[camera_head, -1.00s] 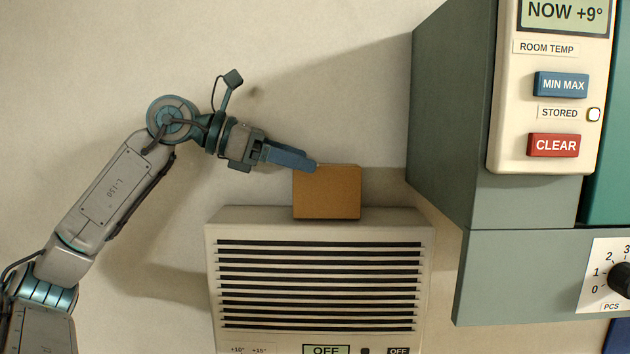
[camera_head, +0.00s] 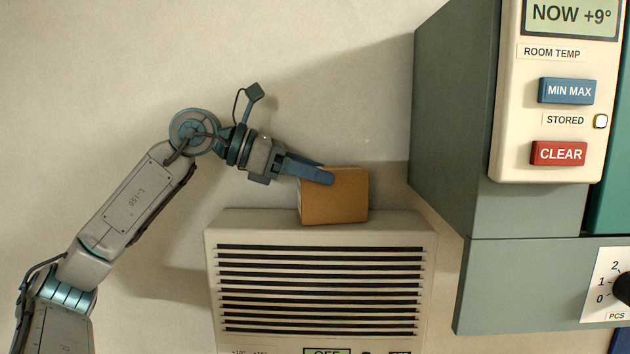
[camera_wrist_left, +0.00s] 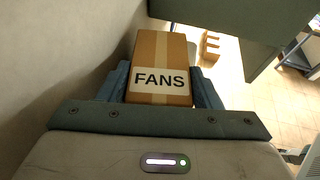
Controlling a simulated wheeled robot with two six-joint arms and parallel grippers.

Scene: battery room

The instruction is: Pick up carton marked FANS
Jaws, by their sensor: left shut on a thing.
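The carton marked FANS (camera_head: 338,200) is a small brown box at the top of the cream louvred unit (camera_head: 222,290). It looks slightly tilted in the head view, and I cannot tell whether its underside touches the unit. My left gripper (camera_head: 325,178) reaches in from the left and is shut on the carton's upper part. In the left wrist view the carton (camera_wrist_left: 160,52) sits between both blue fingers (camera_wrist_left: 160,88), its white FANS label facing the camera. My right gripper is not in view.
A grey-green cabinet (camera_head: 450,130) stands close to the carton's right. It carries a cream panel (camera_head: 508,120) with a display and buttons. A plain wall (camera_head: 330,60) lies behind. The left wrist view shows a tiled floor (camera_wrist_left: 255,105) and another brown object (camera_wrist_left: 210,45) below.

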